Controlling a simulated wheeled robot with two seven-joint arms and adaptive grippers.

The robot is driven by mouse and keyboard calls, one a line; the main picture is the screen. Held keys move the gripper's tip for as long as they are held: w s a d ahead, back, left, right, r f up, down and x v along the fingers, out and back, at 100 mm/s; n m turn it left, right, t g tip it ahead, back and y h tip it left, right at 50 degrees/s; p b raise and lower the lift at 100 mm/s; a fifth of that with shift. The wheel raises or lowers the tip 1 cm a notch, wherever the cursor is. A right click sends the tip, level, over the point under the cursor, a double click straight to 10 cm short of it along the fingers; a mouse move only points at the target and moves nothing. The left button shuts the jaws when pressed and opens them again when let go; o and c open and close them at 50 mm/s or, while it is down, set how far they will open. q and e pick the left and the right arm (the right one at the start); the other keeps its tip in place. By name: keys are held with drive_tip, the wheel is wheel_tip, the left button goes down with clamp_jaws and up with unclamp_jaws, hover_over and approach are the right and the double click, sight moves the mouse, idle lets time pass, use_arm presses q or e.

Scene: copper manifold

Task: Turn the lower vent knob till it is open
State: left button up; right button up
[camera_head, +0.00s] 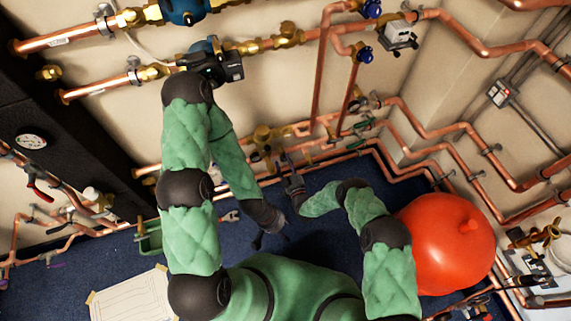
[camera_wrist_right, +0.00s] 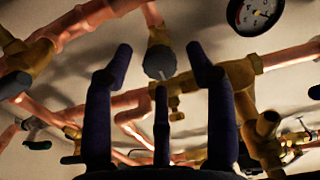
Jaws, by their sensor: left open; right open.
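In the right wrist view, a dark round knob with a grey end face (camera_wrist_right: 160,62) sits on copper pipework. I cannot tell for sure whether it is the lower vent knob, or its setting. My right gripper (camera_wrist_right: 160,60) is open, its fingers to either side of the knob in the picture with gaps showing. I see no contact; depth is unclear. In the head view my right gripper (camera_head: 288,166) is by the low wall pipes, and the knob is not clearly visible. My left gripper (camera_head: 270,242) is open and empty above the blue floor.
Two blue knobs (camera_head: 364,54) sit on upright copper pipes higher up. A round gauge (camera_wrist_right: 257,14) and brass fittings (camera_wrist_right: 240,74) are beside the right gripper. A red vessel (camera_head: 445,245) stands at the right. A paper sheet (camera_head: 133,298) lies on the floor.

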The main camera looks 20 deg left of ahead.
drive_tip(key=shift+w+a, duration=0.15)
drive_tip(key=shift+w, duration=0.05)
clamp_jaws()
